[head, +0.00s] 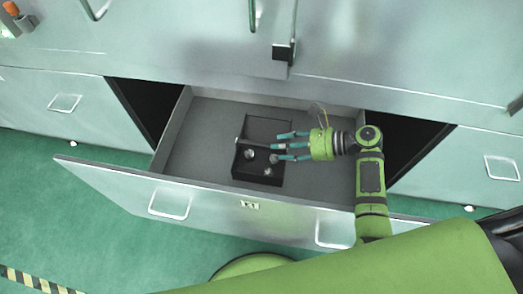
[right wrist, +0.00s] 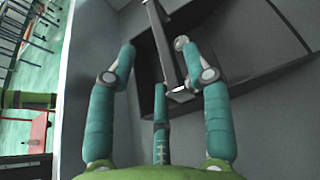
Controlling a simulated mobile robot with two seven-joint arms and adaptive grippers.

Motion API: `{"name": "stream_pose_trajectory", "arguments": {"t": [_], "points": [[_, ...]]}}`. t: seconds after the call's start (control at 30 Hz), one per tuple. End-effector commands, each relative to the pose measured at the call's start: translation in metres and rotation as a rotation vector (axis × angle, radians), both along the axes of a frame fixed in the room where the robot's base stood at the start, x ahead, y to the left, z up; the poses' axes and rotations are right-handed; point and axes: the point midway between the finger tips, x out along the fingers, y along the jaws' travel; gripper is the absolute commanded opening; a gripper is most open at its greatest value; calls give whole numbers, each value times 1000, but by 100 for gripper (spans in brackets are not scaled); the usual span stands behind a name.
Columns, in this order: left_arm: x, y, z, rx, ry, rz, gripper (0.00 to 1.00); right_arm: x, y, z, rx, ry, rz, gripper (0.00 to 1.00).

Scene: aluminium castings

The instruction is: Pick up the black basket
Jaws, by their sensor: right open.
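The black basket (head: 265,127) lies in an open grey drawer (head: 207,140). It holds a few small shiny metal parts, and a dark bar that looks like its handle crosses it. My right gripper (head: 276,147) reaches in from the right, its teal fingers spread open over the basket's middle. In the right wrist view the gripper (right wrist: 155,47) has its fingers around the bar, with the basket (right wrist: 245,50) beyond. I cannot tell whether any finger touches the bar. My left gripper is not in view.
The drawer's front panel (head: 110,176) with two handles stands between the basket and my body. Closed cabinet fronts (head: 60,97) flank the drawer. A cabinet face (head: 180,45) with handles rises behind. The drawer floor left of the basket is clear.

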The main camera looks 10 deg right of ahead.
Motion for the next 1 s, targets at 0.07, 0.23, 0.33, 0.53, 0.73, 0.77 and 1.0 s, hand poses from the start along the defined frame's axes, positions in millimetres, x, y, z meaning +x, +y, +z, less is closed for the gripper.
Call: {"name": "stream_pose_trajectory", "arguments": {"t": [0.07,0.23,0.33,0.53,0.73,0.77,1.0], "points": [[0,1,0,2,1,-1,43,2,4,-2,0,-2,-1,50],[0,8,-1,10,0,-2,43,6,14,-6,1,0,1,50],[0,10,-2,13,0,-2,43,11,26,-12,3,2,1,50],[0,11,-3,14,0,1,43,20,47,-22,0,1,0,50],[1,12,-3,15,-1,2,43,21,48,-23,-2,0,-1,50],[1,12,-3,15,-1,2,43,21,48,-23,-2,0,-1,42],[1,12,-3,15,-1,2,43,21,48,-23,-1,2,0,0]]}}
